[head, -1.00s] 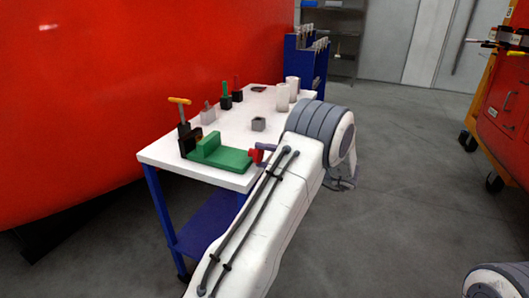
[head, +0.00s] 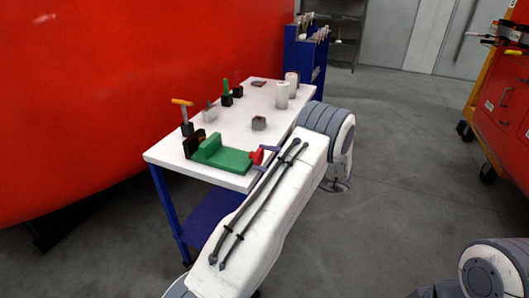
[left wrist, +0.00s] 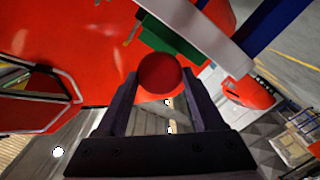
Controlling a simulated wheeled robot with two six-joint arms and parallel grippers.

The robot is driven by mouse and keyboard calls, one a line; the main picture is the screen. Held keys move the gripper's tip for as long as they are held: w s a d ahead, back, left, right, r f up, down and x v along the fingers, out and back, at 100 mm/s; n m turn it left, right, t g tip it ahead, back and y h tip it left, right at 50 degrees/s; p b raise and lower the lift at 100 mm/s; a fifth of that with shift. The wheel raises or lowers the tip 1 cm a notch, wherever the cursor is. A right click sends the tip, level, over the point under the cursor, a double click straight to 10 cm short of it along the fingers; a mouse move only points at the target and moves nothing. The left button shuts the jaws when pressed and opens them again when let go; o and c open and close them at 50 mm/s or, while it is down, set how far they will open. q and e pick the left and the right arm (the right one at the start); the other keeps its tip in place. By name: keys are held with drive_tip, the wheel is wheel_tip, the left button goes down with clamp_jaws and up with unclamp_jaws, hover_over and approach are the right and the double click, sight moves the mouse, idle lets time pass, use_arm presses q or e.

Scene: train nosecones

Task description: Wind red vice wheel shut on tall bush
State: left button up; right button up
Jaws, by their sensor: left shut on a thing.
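The green vice (head: 226,159) sits on the near end of the white table, with a dark upright jaw (head: 194,146) at its left end. Its red wheel (head: 257,156) is at the right end, by the table edge. My left gripper (head: 268,151) is at the wheel, partly hidden by my arm. In the left wrist view the red wheel (left wrist: 160,74) sits between the fingers of my left gripper (left wrist: 160,88), which is shut on it. The green vice body (left wrist: 170,38) shows just beyond. I cannot make out a bush between the jaws. My right gripper is out of view.
Two pale cylinders (head: 282,95) stand farther back on the white table (head: 232,122). A small grey block (head: 259,123) and an orange-handled tool (head: 185,117) are on the tabletop. A large red body (head: 110,100) borders the table's left side.

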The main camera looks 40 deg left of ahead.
use_arm(q)
drive_tip(key=m+p, duration=0.4)
drive_tip(key=m, duration=0.2)
drive_tip(key=shift+r+m, duration=0.1)
drive_tip(key=shift+m, duration=0.2)
drive_tip(key=m+p, duration=0.1)
drive_tip(key=m, duration=0.2)
drive_tip(key=shift+p, duration=0.35)
drive_tip(key=shift+w+m+p, duration=0.1)
drive_tip(key=shift+m+p, duration=0.35)
drive_tip(key=shift+m, duration=0.95)
drive_tip(key=shift+f, duration=0.2)
drive_tip(key=o, duration=1.4)
drive_tip(key=shift+r, duration=0.1)
